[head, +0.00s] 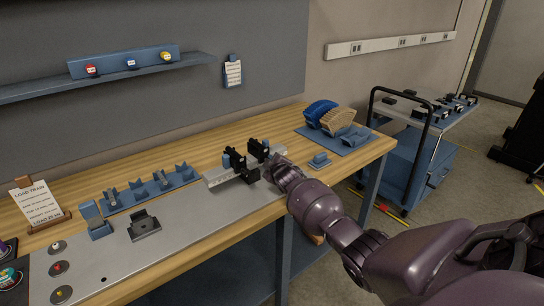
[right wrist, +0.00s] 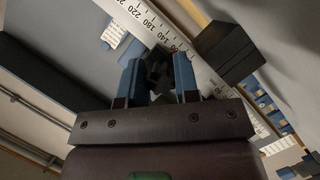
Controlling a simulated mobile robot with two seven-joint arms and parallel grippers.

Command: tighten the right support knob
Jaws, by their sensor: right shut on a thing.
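Two black supports stand on a pale metal rail (head: 218,178) on the bench: the left support (head: 237,163) and the right support (head: 257,149). My right gripper (head: 276,163) is at the front right side of the right support, and the support's knob is hidden there in the head view. In the right wrist view, the two blue fingers of my right gripper (right wrist: 158,66) are shut on the dark right support knob (right wrist: 158,76), which sits between them next to a numbered scale (right wrist: 160,32). My left gripper is not in view.
A black block (right wrist: 224,48) stands to the right of the fingers in the wrist view. On the bench are a blue multi-slot holder (head: 150,193), a dark fixture (head: 144,226) and a blue mat (head: 343,149) with curved pieces. A cart (head: 405,150) stands beyond the bench's right end.

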